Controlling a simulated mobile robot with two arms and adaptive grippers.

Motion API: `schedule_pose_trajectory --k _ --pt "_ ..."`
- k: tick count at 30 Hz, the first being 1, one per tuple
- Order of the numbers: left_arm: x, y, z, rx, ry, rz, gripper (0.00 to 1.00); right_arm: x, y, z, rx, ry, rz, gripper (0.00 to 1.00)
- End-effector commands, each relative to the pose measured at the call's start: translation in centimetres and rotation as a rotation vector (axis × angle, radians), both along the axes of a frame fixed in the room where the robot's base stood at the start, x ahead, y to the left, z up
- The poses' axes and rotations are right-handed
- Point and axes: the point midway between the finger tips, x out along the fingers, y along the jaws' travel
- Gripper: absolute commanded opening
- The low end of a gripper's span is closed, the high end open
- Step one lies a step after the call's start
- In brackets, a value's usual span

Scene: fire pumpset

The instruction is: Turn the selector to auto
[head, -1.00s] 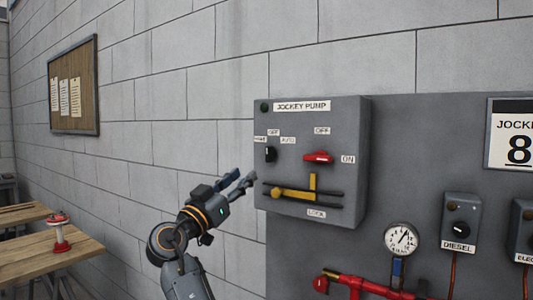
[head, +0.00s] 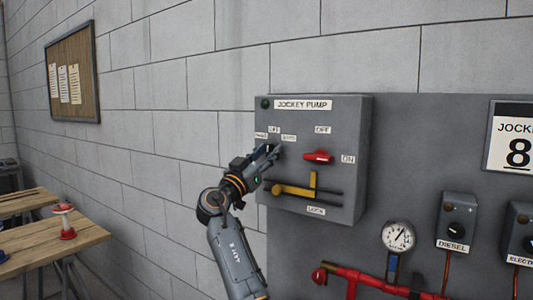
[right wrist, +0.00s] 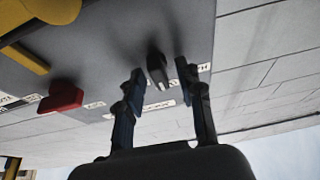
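The selector is a small black knob on the grey JOCKEY PUMP box (head: 345,190), below labels at its upper left. In the head view my right gripper (head: 272,150) is in front of it and hides it. In the right wrist view the selector (right wrist: 157,68) stands between the two open fingertips of my right gripper (right wrist: 160,72), with a visible gap on each side. Its bar lies roughly lengthwise towards a white label (right wrist: 158,105) whose text I cannot read. My left gripper is not in view.
A red switch handle (head: 319,157) and a yellow lever (head: 297,190) are on the same box, close to my right gripper. A gauge (head: 397,237), red pipe (head: 372,284) and DIESEL box (head: 457,221) are to the lower right. A wooden table (head: 60,242) stands at left.

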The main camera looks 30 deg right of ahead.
Motion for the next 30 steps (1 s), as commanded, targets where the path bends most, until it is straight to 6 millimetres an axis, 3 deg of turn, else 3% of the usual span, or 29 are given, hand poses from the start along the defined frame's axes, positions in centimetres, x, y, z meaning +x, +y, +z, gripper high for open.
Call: schedule_pose_trajectory --k 1,5,6,14,25,30 --pt "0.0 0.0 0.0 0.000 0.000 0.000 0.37 0.0 0.0 0.0 0.000 0.000 0.000 0.29" --pt "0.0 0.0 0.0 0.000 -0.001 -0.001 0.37 0.0 0.0 0.0 0.000 0.000 0.000 0.02" --pt "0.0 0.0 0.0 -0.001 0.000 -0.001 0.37 0.0 0.0 0.0 0.000 0.000 0.000 0.00" --pt "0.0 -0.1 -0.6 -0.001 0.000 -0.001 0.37 0.0 0.0 -0.2 0.006 -0.014 0.000 0.00" --pt "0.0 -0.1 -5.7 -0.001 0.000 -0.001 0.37 0.0 0.0 -0.5 0.077 -0.193 -0.002 0.00" --pt "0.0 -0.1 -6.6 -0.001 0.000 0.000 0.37 0.0 0.0 0.0 0.133 -0.328 -0.003 0.00"
